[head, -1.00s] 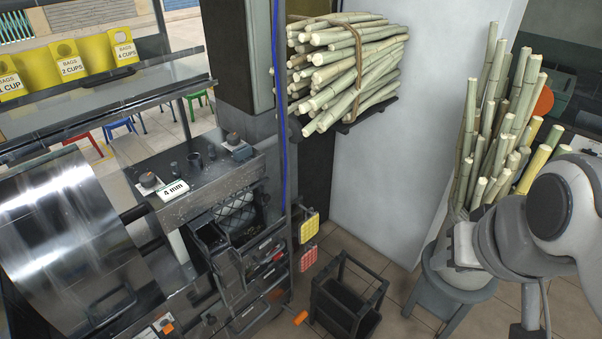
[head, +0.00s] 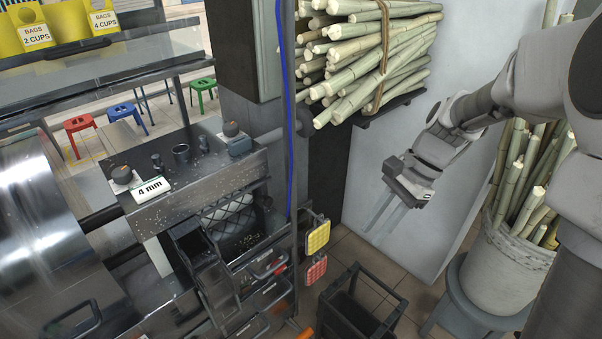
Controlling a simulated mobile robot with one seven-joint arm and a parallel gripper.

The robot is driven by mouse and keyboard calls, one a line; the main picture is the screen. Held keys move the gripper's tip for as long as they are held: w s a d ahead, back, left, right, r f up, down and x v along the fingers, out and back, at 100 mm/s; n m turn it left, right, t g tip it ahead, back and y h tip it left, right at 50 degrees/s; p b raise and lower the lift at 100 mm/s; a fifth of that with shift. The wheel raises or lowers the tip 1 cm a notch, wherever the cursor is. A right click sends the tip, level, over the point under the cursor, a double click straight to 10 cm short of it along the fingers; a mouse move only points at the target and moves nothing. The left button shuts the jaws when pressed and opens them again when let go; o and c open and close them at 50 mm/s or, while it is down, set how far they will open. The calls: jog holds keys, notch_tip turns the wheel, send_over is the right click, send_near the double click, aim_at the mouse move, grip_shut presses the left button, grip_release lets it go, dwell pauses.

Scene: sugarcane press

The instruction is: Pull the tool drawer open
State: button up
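The labels are too small to read, so I cannot tell which is the tool drawer. The drawer fronts look closed, and the lowest part is cut off by the picture's bottom edge. My gripper (head: 376,226) hangs in front of the white wall panel, right of the drawers and well apart from them. Its two thin fingers point down and left, with a gap between them and nothing held.
A yellow pad (head: 317,237) and red pad (head: 316,269) stick out beside the drawers. A dark open-frame bin (head: 352,308) stands on the floor in front. A cane bucket (head: 515,262) on a stool is at right. Cane bundles (head: 375,60) lie on a shelf above.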

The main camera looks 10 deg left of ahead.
jog(key=w+a+f+m+g+y+b, duration=0.1)
jog(key=w+f+m+y+b, duration=0.15)
jog(key=f, duration=0.45)
jog(key=w+a+f+m+g+y+b, duration=0.15)
jog(key=f+m, duration=0.25)
jog(key=f, duration=0.4)
jog(key=w+a+f+m+g+y+b, duration=0.1)
jog(key=w+f+m+y+b, duration=0.15)
jog(key=f, duration=0.45)
jog(key=m+t+y+b, duration=0.4)
jog(key=m+y+b, duration=0.3)
jog(key=m, duration=0.6)
send_near(276, 298)
jog(key=shift+y, duration=0.75)
jog(key=a, duration=0.6)
jog(key=s+a, duration=0.1)
jog(key=a, duration=0.3)
jog(key=shift+s+f, duration=0.1)
jog(key=shift+f, duration=0.05)
grip_shut()
jog(key=shift+d, duration=0.1)
